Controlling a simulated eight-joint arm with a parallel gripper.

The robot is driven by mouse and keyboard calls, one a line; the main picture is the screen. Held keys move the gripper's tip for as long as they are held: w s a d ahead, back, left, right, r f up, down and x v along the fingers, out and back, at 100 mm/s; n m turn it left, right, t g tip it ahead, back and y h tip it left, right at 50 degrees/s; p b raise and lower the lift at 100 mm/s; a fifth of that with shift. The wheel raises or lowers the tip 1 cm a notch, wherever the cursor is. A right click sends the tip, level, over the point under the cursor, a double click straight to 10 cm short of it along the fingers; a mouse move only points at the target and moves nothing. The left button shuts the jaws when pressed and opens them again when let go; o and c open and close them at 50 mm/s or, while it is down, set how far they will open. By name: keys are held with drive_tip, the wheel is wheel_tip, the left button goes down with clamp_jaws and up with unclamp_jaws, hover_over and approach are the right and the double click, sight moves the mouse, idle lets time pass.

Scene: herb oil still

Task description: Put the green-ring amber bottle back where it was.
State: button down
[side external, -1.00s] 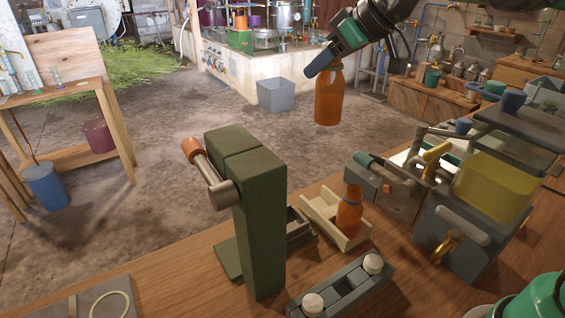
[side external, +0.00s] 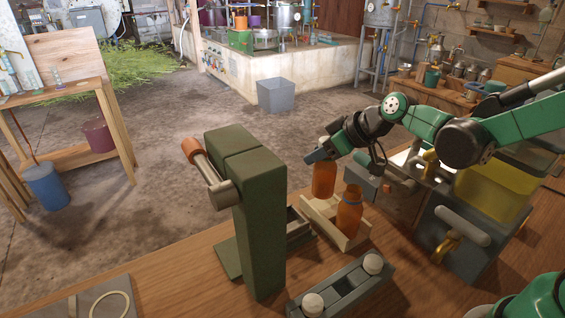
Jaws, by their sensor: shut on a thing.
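An amber bottle (side external: 324,180) hangs upright from my gripper (side external: 320,153), which is shut on it near the neck. I see no green ring on it; the gripper covers part of its top. Its base is at the far end of a pale wooden tray (side external: 359,241); I cannot tell whether it touches. A second amber bottle (side external: 349,216) stands in the near part of the tray, its top just right of the held bottle.
A tall green press (side external: 258,215) with an orange-tipped lever stands left of the tray. A grey block with two pale knobs (side external: 341,287) lies in front. A grey tank unit with a yellow container (side external: 490,190) stands to the right.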

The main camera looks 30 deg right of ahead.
sight(319, 169)
drive_tip(key=shift+f, duration=2)
drive_tip(key=shift+f, duration=0.1)
drive_tip(key=shift+c, duration=2.4)
unclamp_jaws()
drive_tip(key=shift+s, duration=0.1)
drive_tip(key=v, duration=1.2)
drive_tip(key=shift+s+a+f+m+g+h, duration=0.25)
drive_tip(key=shift+s+f+m+h, duration=0.1)
drive_tip(key=shift+s+m+h, duration=0.3)
drive_tip(key=shift+s+a+f+m+g+h, duration=0.2)
drive_tip(key=shift+s+a+f+m+h, duration=0.15)
drive_tip(key=shift+s+m, duration=0.45)
drive_tip(key=shift+s+a+f+m+g+h, duration=0.15)
drive_tip(key=shift+s+f+m+g+h, duration=0.15)
drive_tip(key=shift+s+m+h, duration=0.4)
